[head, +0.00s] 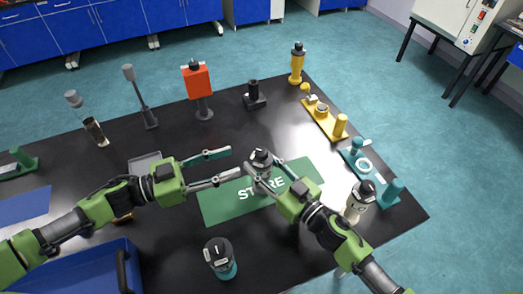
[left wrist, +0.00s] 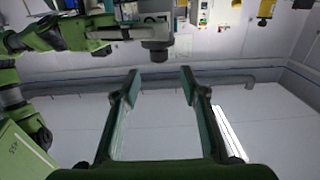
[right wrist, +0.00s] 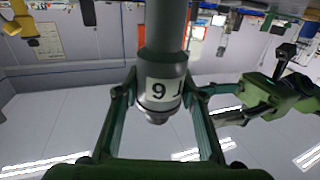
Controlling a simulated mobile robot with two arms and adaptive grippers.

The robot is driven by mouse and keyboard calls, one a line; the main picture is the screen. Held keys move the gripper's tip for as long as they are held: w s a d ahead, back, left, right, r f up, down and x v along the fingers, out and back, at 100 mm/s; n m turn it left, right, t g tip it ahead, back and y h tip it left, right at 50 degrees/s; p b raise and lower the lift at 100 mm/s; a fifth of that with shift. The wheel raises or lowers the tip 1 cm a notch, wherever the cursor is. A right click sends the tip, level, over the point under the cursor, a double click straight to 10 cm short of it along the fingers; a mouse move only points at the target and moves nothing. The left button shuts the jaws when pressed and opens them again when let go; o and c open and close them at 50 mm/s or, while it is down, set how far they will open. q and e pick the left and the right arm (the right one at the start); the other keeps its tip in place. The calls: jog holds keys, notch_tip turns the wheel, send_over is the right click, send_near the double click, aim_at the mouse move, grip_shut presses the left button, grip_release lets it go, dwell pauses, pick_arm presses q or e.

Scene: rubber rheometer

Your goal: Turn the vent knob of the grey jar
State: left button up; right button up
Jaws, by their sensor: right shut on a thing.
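The grey jar (head: 260,157), with a dark top, stands upright over the green STORE mat (head: 215,205). I cannot tell whether it touches the mat. My right gripper (head: 267,171) is shut around the jar. In the right wrist view the jar (right wrist: 160,70), with a white label, is between the fingers (right wrist: 160,85). My left gripper (head: 236,163) is open and empty, just left of the jar, its fingers pointing towards it. In the left wrist view the jar's dark end (left wrist: 155,48) shows beyond the open fingertips (left wrist: 160,85). The vent knob's setting is too small to tell.
A dark and teal jar (head: 220,260) stands in front of the mat and a cream jar (head: 360,202) to its right. Yellow (head: 325,120) and teal (head: 368,172) stations line the right edge. A red-headed stand (head: 199,82) is behind. A blue tray (head: 85,270) is front left.

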aim_at(256, 154)
pick_arm(q)
jog(key=x, duration=1)
jog(key=shift+s, duration=0.1)
grip_shut()
